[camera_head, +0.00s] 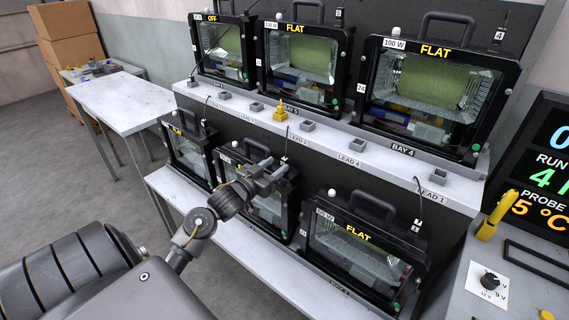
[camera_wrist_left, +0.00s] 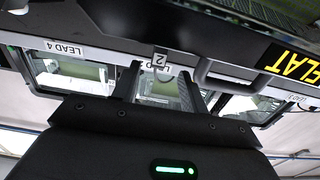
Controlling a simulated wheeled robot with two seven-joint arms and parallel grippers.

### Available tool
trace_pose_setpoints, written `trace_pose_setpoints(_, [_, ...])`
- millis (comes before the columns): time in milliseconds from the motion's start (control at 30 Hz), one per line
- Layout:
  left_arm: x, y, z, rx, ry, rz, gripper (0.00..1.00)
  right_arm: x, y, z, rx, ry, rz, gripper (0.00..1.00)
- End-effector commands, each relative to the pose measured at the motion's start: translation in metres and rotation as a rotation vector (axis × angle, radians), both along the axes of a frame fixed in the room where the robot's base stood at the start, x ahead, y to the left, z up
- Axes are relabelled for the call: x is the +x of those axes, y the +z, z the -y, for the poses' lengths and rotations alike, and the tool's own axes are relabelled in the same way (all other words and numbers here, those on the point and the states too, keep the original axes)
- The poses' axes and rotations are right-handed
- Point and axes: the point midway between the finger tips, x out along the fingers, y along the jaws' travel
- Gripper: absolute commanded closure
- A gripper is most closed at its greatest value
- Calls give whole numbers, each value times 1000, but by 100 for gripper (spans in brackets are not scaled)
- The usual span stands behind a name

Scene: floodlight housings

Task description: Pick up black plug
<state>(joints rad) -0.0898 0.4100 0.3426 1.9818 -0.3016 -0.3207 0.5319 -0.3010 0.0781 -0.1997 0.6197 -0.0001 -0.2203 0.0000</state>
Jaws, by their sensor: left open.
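My left gripper (camera_head: 268,174) is open and stands in front of the lower row of floodlight housings, near the middle one. In the left wrist view its two fingers (camera_wrist_left: 161,78) reach up with a gap between them. A small dark plug with a white tag "2" (camera_wrist_left: 159,60) shows at that gap; I cannot tell whether a finger touches it. In the head view a black plug on a thin lead (camera_head: 284,159) hangs just beyond the fingers. Another black plug (camera_head: 416,226) hangs at the lower right housing, and one tagged 4 (camera_head: 498,37) is at the upper right. My right gripper is not in view.
The upper shelf (camera_head: 361,152) carries housings, several grey sockets (camera_head: 357,143) and a yellow plug (camera_head: 281,111). A display (camera_head: 546,165) and a yellow probe (camera_head: 495,215) are at the right. A white table (camera_head: 120,100) is at the left.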

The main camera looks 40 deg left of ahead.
Motion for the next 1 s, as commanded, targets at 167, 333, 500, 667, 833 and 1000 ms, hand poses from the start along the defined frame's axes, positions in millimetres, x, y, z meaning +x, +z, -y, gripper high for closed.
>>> trace_pose_setpoints(167, [26, 7, 2, -3, 0, 2, 56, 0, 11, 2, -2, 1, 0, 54])
trace_pose_setpoints(333, [45, 5, 2, -1, 0, 2, 56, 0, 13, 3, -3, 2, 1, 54])
trace_pose_setpoints(500, [49, 3, 2, 0, 1, 1, 56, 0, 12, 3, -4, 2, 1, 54])
trace_pose_setpoints(667, [49, 3, 2, 0, 0, 1, 62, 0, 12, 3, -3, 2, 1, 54])
trace_pose_setpoints(833, [49, 3, 2, 0, 0, 1, 84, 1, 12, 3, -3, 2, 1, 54])
trace_pose_setpoints(1000, [48, 3, 2, 0, 0, 1, 100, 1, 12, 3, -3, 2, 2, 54])
